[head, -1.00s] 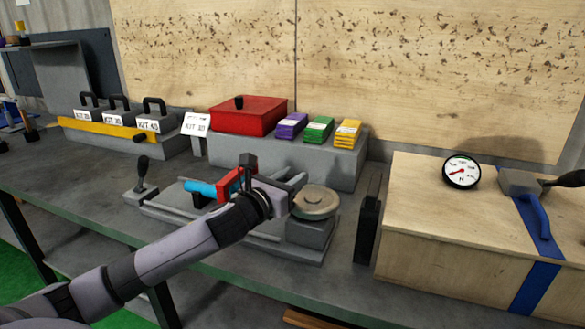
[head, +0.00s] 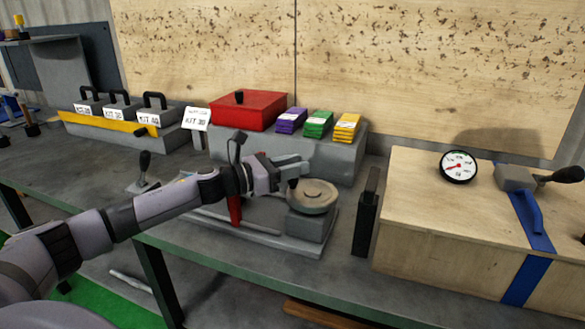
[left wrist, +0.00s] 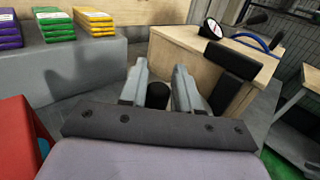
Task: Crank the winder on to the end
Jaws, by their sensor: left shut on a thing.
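The winder (head: 315,196) is a round grey disc on a grey block at the right end of the low bench fixture. My left gripper (head: 299,169) reaches over it from the left and is shut at the disc's far left edge. In the left wrist view my two grey fingers (left wrist: 158,84) stand on either side of a dark round knob (left wrist: 157,95), which looks like the winder's crank knob. The disc itself is hidden in the left wrist view. My right gripper does not show.
A red part (head: 234,207) and grey rails lie under my left arm. A black upright block (head: 367,213) stands right of the winder, before a wooden box (head: 430,230) with a dial (head: 458,167) and blue strap. A red box (head: 250,111) and coloured stacks stand behind.

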